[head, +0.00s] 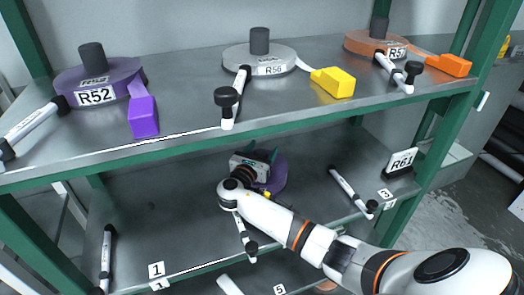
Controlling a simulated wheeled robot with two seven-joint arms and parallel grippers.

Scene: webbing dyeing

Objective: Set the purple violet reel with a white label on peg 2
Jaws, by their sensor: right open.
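A dark purple reel (279,173) is on the lower shelf near its middle, mostly hidden behind my right gripper. Its label cannot be seen. My right gripper (262,161) is open at this reel, its fingers pointing away from me; whether they touch it I cannot tell. A black-ended white rod (241,230) projects toward me below my right wrist, between the places marked 1 and 3; no number 2 shows. Another purple reel (78,77), with white label R52 and a purple block (143,116) on its strap, is on the upper shelf at left. My left gripper is out of view.
The upper shelf (190,97) also holds a grey reel R56 (238,59) with a yellow block (333,82) and an orange reel R57 (362,42). A sign R61 (402,161) stands at the lower right. Rods (107,258) project at left and right (347,186). Green posts (424,150) frame the rack.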

